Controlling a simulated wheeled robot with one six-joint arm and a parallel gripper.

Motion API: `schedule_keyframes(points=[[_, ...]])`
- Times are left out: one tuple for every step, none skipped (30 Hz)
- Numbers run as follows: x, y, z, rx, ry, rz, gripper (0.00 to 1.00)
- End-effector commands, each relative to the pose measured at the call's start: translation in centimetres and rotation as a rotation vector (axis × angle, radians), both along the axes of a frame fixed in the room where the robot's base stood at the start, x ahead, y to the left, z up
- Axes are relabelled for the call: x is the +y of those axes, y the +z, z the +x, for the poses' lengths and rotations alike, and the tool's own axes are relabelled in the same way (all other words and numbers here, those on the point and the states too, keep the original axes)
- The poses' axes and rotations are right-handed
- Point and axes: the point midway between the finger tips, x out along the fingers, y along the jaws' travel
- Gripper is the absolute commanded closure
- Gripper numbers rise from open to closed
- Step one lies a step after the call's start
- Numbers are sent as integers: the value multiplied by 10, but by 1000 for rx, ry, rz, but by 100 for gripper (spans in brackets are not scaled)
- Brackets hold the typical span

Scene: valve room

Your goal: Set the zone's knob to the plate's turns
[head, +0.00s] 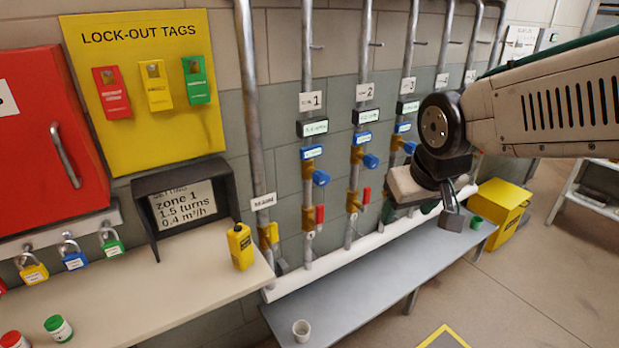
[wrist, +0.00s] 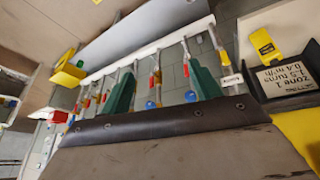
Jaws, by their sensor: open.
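The setting plate (head: 183,205) in its dark frame reads "zone 1, 1.5 turns, 0.4 m³/h"; it shows upside down in the wrist view (wrist: 286,78). The zone 1 label (head: 312,101) is on a vertical pipe, above a small display (head: 313,128) too small to read surely. The zone 1 knob (head: 321,178) is blue, on a brass valve above a red lever (head: 319,214). My gripper (head: 425,212) is right of it, apart from it, in front of the pipes further right. In the wrist view my gripper's green fingers (wrist: 162,68) are apart and empty.
The zone 2 knob (head: 371,161) and more valves stand along the wall to the right. A yellow handheld device (head: 240,246) stands on the left counter.

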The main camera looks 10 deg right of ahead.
Motion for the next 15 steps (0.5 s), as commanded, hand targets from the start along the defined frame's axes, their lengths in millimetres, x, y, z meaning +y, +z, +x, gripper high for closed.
schedule_keyframes(points=[[-3,-10,30,-50,10,-12,37],[-5,-13,49,-93,19,-19,37],[-6,-17,73,-151,31,-26,37],[-7,-21,90,-192,42,-31,37],[-8,-26,107,-233,53,-33,37],[-8,-31,129,-291,71,-36,37],[-8,-35,144,-332,83,-36,37],[-7,-40,159,-373,98,-34,37],[-7,-46,178,-430,115,-30,37],[-7,-50,191,-473,126,-29,37],[-6,-55,204,-515,140,-23,37],[-3,-63,219,-570,159,-13,37],[-1,-68,230,-611,176,-4,37],[1,-74,240,-652,191,8,37],[4,-81,252,-706,210,26,37]])
